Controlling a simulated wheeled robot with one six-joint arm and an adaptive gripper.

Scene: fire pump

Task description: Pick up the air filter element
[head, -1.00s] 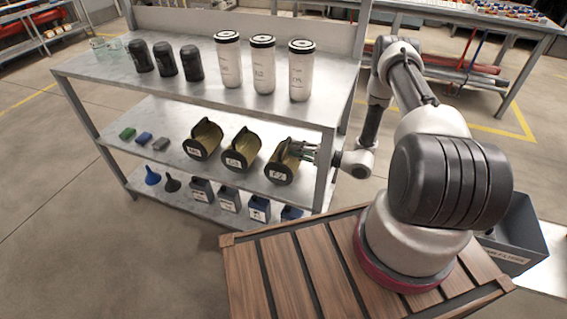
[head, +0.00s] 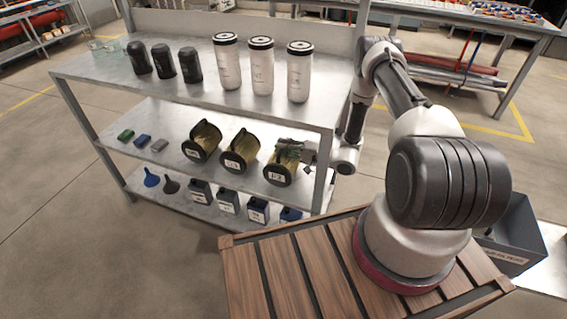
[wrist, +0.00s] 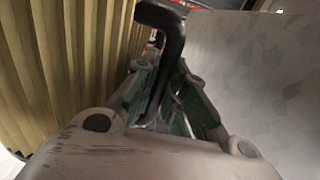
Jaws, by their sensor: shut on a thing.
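The air filter element (head: 277,176) is a yellow pleated cylinder with a black labelled end cap. It is the rightmost of three alike on the middle shelf. In the wrist view its pleats (wrist: 70,60) fill the left side. My gripper (head: 287,152) is at its upper right side. In the wrist view my gripper (wrist: 166,85) is shut on the black bent handle (wrist: 170,40) of the element, with green pads on either side of it. Whether the element is clear of the shelf cannot be told.
The top shelf (head: 215,108) above holds white canisters (head: 262,68) and black ones. A shelf post (head: 324,175) stands close to my wrist at the right. Small boxes (head: 228,200) line the bottom shelf.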

